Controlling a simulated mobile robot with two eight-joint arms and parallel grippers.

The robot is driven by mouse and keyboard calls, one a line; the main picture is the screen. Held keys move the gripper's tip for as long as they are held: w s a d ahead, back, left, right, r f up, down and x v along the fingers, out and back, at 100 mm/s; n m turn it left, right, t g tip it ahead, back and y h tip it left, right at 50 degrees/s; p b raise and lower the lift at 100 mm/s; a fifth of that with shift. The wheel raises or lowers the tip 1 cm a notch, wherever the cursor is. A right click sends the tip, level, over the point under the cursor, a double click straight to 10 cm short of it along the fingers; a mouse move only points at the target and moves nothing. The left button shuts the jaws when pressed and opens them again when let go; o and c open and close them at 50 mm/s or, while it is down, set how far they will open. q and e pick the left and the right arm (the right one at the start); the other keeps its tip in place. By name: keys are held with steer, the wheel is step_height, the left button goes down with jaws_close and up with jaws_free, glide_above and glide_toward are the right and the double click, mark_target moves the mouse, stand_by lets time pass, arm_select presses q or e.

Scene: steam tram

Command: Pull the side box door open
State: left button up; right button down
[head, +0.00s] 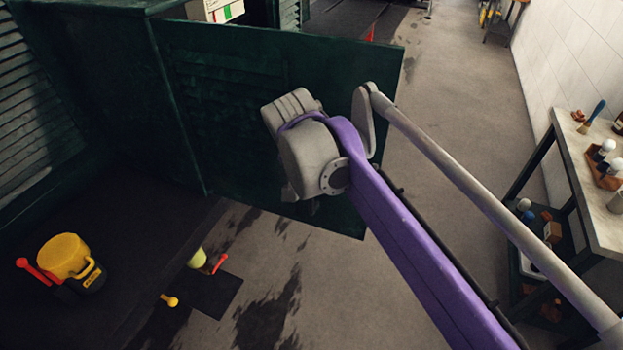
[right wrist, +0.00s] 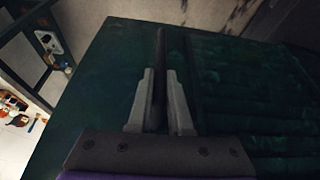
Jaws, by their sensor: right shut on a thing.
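The side box door (head: 225,75) is a dark green louvred panel in the head view. It stands out at an angle from the dark green body on the left, its free edge over the grey floor. My right arm crosses in front of it, and its wrist hides part of the panel and the fingers. In the right wrist view, my right gripper (right wrist: 160,115) is shut on a dark upright handle (right wrist: 162,60) on the green door (right wrist: 105,75). My left gripper is out of view.
A workbench (head: 597,165) with bottles and brushes stands along the right wall. A yellow container (head: 64,256) sits on the dark platform at lower left, with small yellow and red levers nearby. The grey floor between door and bench is clear.

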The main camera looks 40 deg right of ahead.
steer(key=shift+a, duration=0.1)
stand_by(0.4)
steer(key=c, duration=0.8)
jaws_free()
steer(key=shift+c, duration=0.2)
steer(key=shift+r, duration=0.1)
steer(key=v, duration=1)
steer(key=shift+r, duration=0.3)
steer(key=shift+a+f, duration=0.1)
steer(key=shift+a, duration=0.05)
